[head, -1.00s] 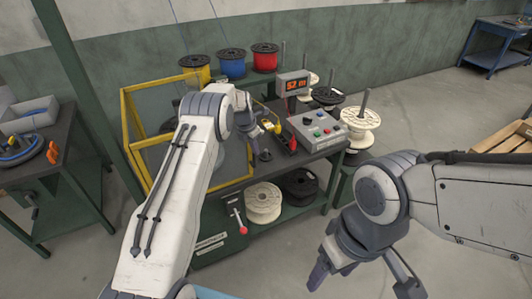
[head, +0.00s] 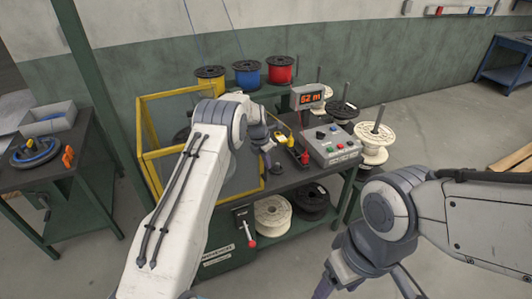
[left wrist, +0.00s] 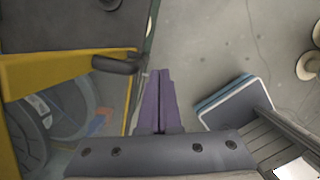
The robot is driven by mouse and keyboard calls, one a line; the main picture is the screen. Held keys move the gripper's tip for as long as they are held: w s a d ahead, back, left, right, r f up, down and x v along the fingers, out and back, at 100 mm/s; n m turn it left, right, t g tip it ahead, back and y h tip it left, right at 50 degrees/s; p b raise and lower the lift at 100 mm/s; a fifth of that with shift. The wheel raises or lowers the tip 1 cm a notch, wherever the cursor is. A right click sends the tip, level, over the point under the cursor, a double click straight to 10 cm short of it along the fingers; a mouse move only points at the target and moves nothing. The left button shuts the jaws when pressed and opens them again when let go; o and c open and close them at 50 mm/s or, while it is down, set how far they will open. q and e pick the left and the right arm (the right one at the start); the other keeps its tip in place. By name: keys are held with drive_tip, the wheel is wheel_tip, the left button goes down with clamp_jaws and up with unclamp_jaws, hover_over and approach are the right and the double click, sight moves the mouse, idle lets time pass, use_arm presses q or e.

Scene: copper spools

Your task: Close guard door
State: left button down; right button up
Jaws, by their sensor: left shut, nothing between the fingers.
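The guard door is a clear panel in a yellow frame (head: 208,197) on the front of the yellow cage at the bench's left end. My left arm hides much of it, and I cannot tell whether it sits flush. In the left wrist view its yellow bar (left wrist: 60,72) ends near a dark handle (left wrist: 115,65). My left gripper (head: 267,150) is at the door's right side; its purple fingers (left wrist: 158,82) are shut and empty, just right of the handle. Contact is unclear. My right gripper (head: 366,285) hangs open and empty at the bottom, its fingers partly cut off.
A control box (head: 332,145) and a display (head: 307,97) stand on the bench to the right. Yellow, blue and red spools line the back. A red-knobbed lever (head: 250,243) projects from the bench's front. White spools stand below and at right.

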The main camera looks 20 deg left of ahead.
use_arm(q)
drive_tip(key=s+d+r+b, duration=0.25)
drive_tip(key=s+r, duration=0.25)
drive_tip(key=r, duration=0.5)
drive_tip(key=s+d+r+m+g, duration=0.1)
drive_tip(key=s+d+r+m, duration=0.3)
drive_tip(key=s+d+m, duration=0.4)
drive_tip(key=s+d+r+m, duration=0.4)
drive_tip(key=s+d+m, duration=0.2)
drive_tip(key=s+m, duration=0.25)
drive_tip(key=s+a+m+g, duration=0.1)
drive_tip(key=s+m, duration=1.9)
drive_tip(key=s, duration=0.7)
drive_tip(key=shift+f+y, duration=0.3)
drive_tip(key=shift+f, duration=0.05)
drive_tip(key=shift+a, duration=0.1)
